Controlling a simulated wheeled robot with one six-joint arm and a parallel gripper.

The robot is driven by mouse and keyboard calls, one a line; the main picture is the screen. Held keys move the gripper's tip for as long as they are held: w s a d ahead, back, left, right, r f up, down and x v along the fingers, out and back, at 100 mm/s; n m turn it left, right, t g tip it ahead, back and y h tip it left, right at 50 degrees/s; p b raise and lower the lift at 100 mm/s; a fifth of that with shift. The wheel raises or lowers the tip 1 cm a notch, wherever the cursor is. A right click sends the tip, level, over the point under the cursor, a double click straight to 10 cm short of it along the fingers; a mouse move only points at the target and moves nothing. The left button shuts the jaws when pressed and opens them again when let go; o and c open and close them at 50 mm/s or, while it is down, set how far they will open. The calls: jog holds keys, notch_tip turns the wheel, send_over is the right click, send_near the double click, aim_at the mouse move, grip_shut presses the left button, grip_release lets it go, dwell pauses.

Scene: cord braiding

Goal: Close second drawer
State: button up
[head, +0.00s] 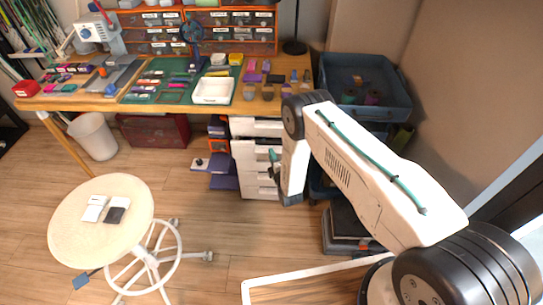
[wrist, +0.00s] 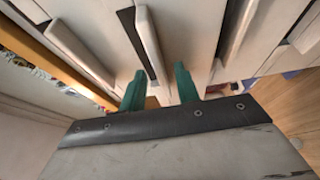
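The white drawer unit (head: 243,126) stands under the right part of the workbench, its fronts stacked and partly hidden by my arm. One upper drawer front (head: 243,150) appears to stand out a little. In the wrist view the drawer fronts (wrist: 192,35) fill the upper part, with pale bar handles (wrist: 147,35) and a dark gap (wrist: 129,22) beside one front. My gripper (head: 273,160) is at the front of the unit. In the wrist view its two green fingers (wrist: 160,74) are apart, with a handle's end between or just beyond them. I cannot tell whether they touch.
The wooden workbench (head: 60,99) with tools and a white tray (head: 214,90) is above. A blue bin (head: 368,105) stands to the right. Purple and orange boxes (head: 219,165) lie left of the drawers. A round stool (head: 75,230) is at front left; floor between is clear.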

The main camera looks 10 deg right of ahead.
jog(key=shift+w+a, duration=0.1)
jog(key=shift+w, duration=0.5)
jog(key=shift+c, duration=0.3)
grip_shut()
jog(key=shift+w+d+r, duration=0.1)
jog(key=shift+w+d, duration=0.15)
jog(key=shift+w, duration=0.8)
jog(key=shift+w+d, duration=0.2)
jog(key=shift+w, duration=0.85)
jog(key=shift+o, duration=0.3)
grip_release()
